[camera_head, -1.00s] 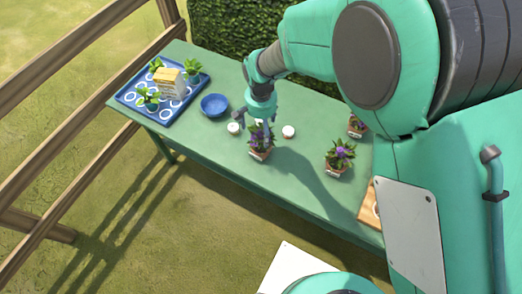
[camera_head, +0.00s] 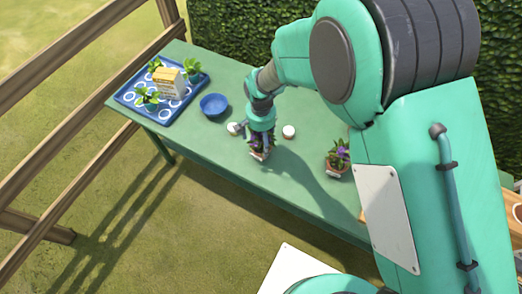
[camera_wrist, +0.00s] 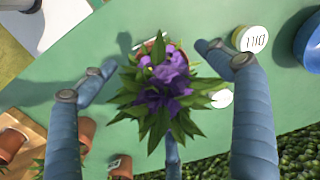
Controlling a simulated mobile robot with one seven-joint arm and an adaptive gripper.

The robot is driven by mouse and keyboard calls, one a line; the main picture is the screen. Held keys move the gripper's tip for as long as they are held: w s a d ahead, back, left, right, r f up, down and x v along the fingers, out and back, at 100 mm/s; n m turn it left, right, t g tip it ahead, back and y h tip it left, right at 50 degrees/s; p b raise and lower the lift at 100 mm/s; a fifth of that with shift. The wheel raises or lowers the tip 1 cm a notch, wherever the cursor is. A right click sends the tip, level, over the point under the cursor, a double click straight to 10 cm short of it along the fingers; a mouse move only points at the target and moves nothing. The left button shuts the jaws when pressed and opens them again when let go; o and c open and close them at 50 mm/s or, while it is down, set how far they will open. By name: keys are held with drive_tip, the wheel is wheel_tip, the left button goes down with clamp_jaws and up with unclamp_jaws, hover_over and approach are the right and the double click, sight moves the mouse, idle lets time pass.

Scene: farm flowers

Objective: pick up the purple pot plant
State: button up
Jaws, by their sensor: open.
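The purple pot plant (camera_head: 259,154) stands upright on the green table, in a terracotta pot with a pale label. My gripper (camera_head: 261,135) is directly above and around its leaves, fingers pointing down. In the wrist view the purple flowers and green leaves of the plant (camera_wrist: 163,88) fill the middle, with the pot's rim partly showing above them. The fingers of my gripper (camera_wrist: 160,62) are spread to the left and right of the plant, and a third shows below, partly hidden by leaves. I cannot tell whether any finger touches it.
Another purple-flowered pot (camera_head: 338,158) stands to the right, partly behind my arm. Small white round items (camera_head: 288,131) flank the plant. A blue bowl (camera_head: 214,105) and a blue tray (camera_head: 136,112) with plants and a box are to the left. More terracotta pots (camera_wrist: 12,146) show in the wrist view.

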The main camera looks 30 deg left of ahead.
sight(261, 148)
drive_tip(key=shift+f+b, duration=0.75)
drive_tip(key=shift+f, duration=1.85)
drive_tip(key=c, duration=1.8)
drive_tip(key=shift+o, duration=0.2)
drive_tip(key=shift+r, duration=0.1)
drive_tip(key=shift+c, duration=0.2)
drive_tip(key=shift+r, duration=0.4)
wheel_tip(261, 148, up, 3)
drive_tip(key=shift+r+p, duration=0.1)
drive_tip(key=shift+p, duration=0.6)
drive_tip(key=s+d+p, duration=0.2)
drive_tip(key=s+d, duration=0.9)
drive_tip(key=shift+d+r, duration=0.25)
drive_tip(key=shift+r, duration=0.2)
drive_tip(key=shift+s, duration=0.1)
